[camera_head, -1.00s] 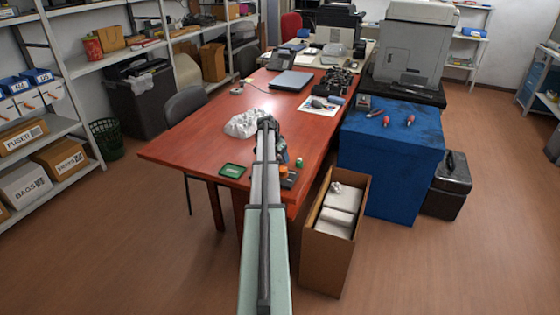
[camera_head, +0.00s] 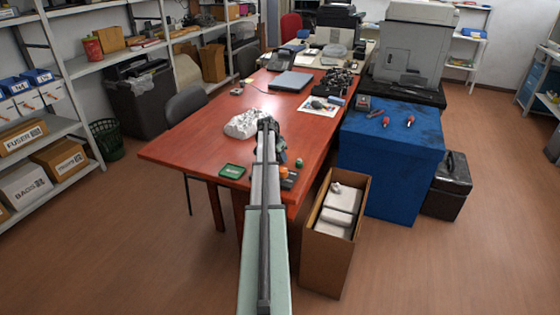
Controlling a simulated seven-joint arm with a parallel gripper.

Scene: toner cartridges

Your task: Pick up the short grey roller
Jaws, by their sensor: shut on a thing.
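My gripper (camera_head: 282,157) is at the far end of my arm, low over the near right corner of the red-brown table (camera_head: 190,150). It is small, dark and partly hidden behind my arm. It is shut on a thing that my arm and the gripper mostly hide. A small greyish shape (camera_head: 299,163) shows at its right side and fits the short grey roller, but its outline is too small to tell clearly. An orange item (camera_head: 284,171) stands just below the gripper in the picture, near the table edge.
A green tray (camera_head: 232,171) lies left of my arm, and a crumpled white heap (camera_head: 246,124) lies behind it. An open cardboard box (camera_head: 318,250) with white packs stands on the floor at right. A blue-covered table (camera_head: 385,165) stands beyond it. The table's left part is clear.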

